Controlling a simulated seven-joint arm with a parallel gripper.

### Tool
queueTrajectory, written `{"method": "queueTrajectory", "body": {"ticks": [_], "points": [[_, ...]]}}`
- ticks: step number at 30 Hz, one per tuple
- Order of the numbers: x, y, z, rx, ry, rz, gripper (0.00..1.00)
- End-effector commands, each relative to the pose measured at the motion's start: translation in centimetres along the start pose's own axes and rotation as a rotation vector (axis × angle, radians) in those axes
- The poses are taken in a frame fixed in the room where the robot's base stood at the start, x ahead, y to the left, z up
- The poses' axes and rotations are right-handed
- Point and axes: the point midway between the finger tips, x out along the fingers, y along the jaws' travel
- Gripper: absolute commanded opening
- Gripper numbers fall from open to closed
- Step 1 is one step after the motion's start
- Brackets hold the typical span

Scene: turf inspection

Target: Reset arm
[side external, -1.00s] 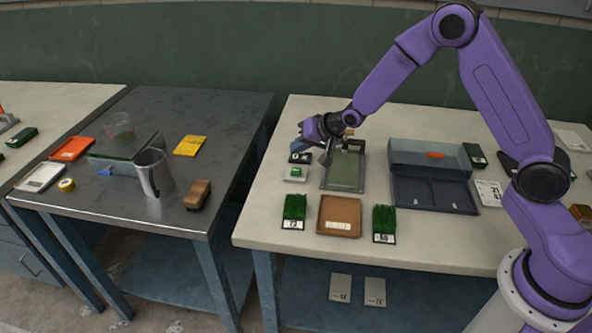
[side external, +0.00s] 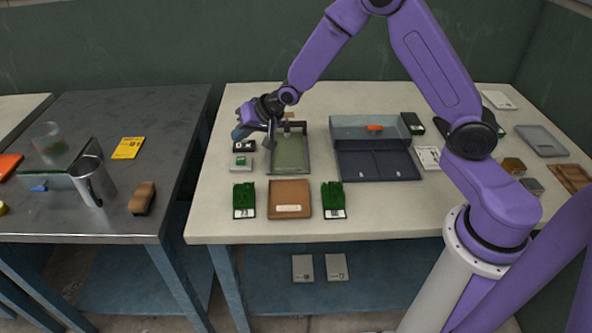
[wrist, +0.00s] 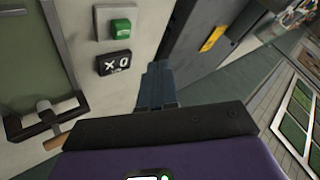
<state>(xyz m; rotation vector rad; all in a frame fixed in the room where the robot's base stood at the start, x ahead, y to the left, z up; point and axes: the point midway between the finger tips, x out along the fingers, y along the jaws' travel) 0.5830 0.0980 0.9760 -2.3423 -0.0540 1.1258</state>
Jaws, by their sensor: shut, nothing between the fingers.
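My gripper (side external: 240,133) hangs in the air over the left back part of the pale table, left of the green-floored tray. In the wrist view its blue-grey fingers (wrist: 157,85) are together with nothing between them. A small grey box with a green button (side external: 241,161) sits on the table below and in front of the gripper; it also shows in the wrist view (wrist: 120,29). A black marked tag (side external: 244,146) lies just behind that box and shows in the wrist view (wrist: 113,62). The gripper appears apart from both.
The green-floored tray (side external: 289,153) has a clamp-like handle (wrist: 45,116) at one end. A brown tray (side external: 289,193) stands between two turf blocks (side external: 244,196). A grey-blue divided case (side external: 375,165) is at the right. A gap separates the dark table (side external: 110,210), holding a metal jug (side external: 93,181).

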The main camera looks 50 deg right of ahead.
Motion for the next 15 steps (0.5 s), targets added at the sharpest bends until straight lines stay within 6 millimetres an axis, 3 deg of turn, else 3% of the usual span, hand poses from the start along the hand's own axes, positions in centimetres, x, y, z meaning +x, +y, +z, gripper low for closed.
{"method": "queueTrajectory", "body": {"ticks": [5, 8, 15], "points": [[-5.2, -2.8, 4.5, -0.207, -0.123, 0.019, 0.0], [-9.5, -3.7, 8.2, -0.37, -0.221, 0.032, 0.0], [-20.3, -2.3, 16.2, -0.772, -0.458, 0.039, 0.0]]}}
